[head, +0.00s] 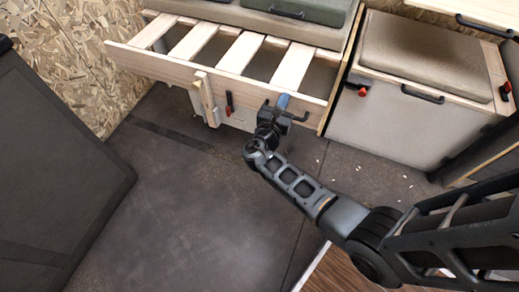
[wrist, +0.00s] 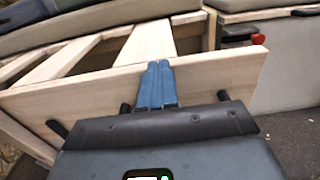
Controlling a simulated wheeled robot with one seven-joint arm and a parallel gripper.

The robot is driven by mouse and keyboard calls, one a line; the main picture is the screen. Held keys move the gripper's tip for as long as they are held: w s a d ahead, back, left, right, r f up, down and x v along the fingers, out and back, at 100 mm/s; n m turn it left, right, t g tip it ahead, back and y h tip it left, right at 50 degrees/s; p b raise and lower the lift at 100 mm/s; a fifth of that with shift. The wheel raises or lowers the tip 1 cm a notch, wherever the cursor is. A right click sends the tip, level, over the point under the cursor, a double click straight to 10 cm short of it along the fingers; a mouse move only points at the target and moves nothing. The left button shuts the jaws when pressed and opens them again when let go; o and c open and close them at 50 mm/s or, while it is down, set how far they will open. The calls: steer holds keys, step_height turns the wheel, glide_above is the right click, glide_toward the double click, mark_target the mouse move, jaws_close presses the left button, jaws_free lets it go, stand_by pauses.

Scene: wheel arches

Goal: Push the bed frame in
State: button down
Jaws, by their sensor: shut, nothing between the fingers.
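The bed frame (head: 225,82) is a pale wooden slatted frame pulled out from under a cushioned bench in the head view. Its front board also shows in the wrist view (wrist: 215,85). My gripper (head: 283,100) is at the right part of the front board, with its blue fingers shut and nothing between them. In the wrist view the closed fingers (wrist: 156,85) overlap the board and point over its top edge. I cannot tell whether they touch it. The fingers hide a small part of the board.
A grey-fronted box (head: 385,125) with a beige cushion (head: 425,65) stands right of the frame. A dark panel (head: 50,170) is at the left. A wooden leg (head: 206,98) hangs from the front board. The dark floor (head: 190,215) in front is mostly clear, with small pale scraps.

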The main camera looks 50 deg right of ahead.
mark_target(291, 86)
steer(key=b+x, duration=0.4)
steer(key=x, duration=0.6)
steer(key=b+x, duration=0.4)
steer(key=x, duration=0.6)
steer(key=shift+d+f, duration=0.25)
steer(key=shift+d, duration=0.05)
steer(key=shift+w+d, duration=0.15)
steer(key=shift+d, duration=0.15)
steer(key=shift+w+d+r+b, duration=0.1)
steer(key=shift+d+r+b, duration=0.15)
steer(key=shift+b, duration=0.1)
steer(key=shift+s+a+p, duration=0.25)
steer(key=shift+a+p, duration=0.05)
steer(key=shift+a, duration=0.2)
steer(key=p+v, duration=0.4)
steer(key=v, duration=0.9)
steer(key=shift+a+f, duration=0.1)
steer(key=shift+a, duration=0.25)
